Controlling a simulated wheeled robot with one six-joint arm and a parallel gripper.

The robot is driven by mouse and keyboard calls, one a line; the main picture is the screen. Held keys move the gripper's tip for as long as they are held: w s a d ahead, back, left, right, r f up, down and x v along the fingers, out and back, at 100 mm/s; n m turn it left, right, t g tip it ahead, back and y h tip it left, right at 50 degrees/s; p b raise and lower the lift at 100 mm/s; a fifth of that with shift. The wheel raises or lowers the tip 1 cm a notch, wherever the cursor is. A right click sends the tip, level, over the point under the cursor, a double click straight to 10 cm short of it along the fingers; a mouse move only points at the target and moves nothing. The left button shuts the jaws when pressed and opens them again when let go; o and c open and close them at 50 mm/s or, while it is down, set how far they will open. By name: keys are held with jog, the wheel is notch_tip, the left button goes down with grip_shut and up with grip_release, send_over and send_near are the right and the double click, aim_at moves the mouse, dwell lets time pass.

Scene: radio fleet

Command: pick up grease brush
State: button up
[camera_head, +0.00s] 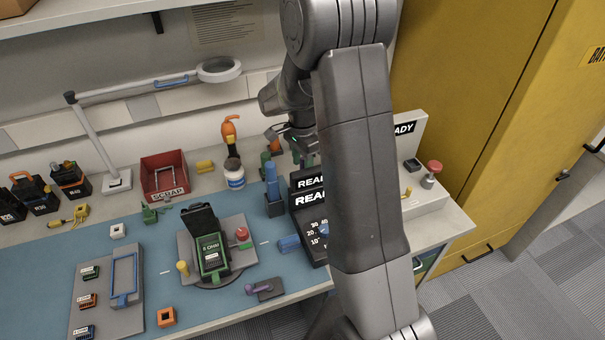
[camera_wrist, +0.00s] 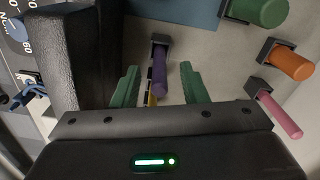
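A purple-handled tool (camera_wrist: 159,72) stands in a small dark holder in the wrist view; it may be the grease brush, but no bristles show. My gripper (camera_wrist: 159,88) has its two green fingers apart, one on each side of the purple handle, with gaps. I cannot tell how far above or around the handle they are. A yellow and black piece shows partly behind the purple handle. In the head view my gripper (camera_head: 303,150) is over the back of the bench, partly hidden by my arm, which also hides the purple tool.
In the wrist view, green (camera_wrist: 262,11), orange (camera_wrist: 290,62) and pink (camera_wrist: 280,115) handles stand in holders at right. A black block (camera_wrist: 85,60) is close at left.

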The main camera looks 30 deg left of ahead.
jog(key=shift+f, duration=0.55)
grip_shut()
